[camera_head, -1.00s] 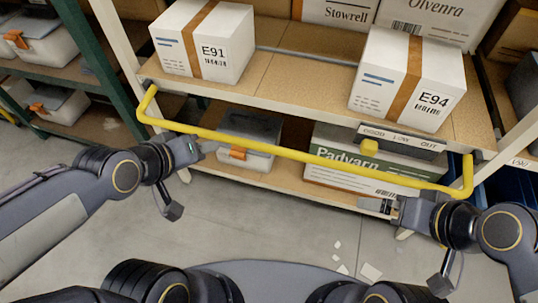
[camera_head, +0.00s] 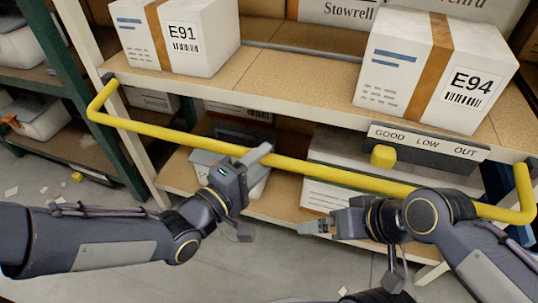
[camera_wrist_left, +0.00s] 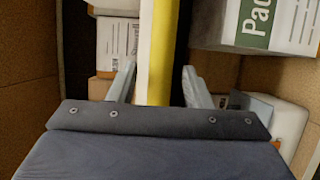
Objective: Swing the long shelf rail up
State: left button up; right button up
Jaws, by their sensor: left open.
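The long yellow shelf rail (camera_head: 170,131) runs across the front of the rack, hanging below the upper shelf's edge, its bent ends meeting the rack at both sides. My left gripper (camera_head: 256,156) is at the rail, left of its middle. In the left wrist view the rail (camera_wrist_left: 161,50) runs up the picture between the two open fingers (camera_wrist_left: 158,84); I cannot tell how deep it sits between them. My right gripper (camera_head: 318,228) is below and in front of the rail, right of the middle, apparently clear of it; its jaw opening is not clear.
Boxes E91 (camera_head: 180,35) and E94 (camera_head: 435,70) stand on the upper shelf (camera_head: 290,85). A GOOD LOW OUT strip (camera_head: 430,143) with a yellow block (camera_head: 383,156) is behind the rail. A box (camera_head: 325,197) and a grey bin stand on the lower shelf. A green rack post (camera_head: 85,95) is at left.

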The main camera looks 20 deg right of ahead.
pick_arm(q)
jog(key=x, duration=0.4)
grip_shut()
dwell(0.4)
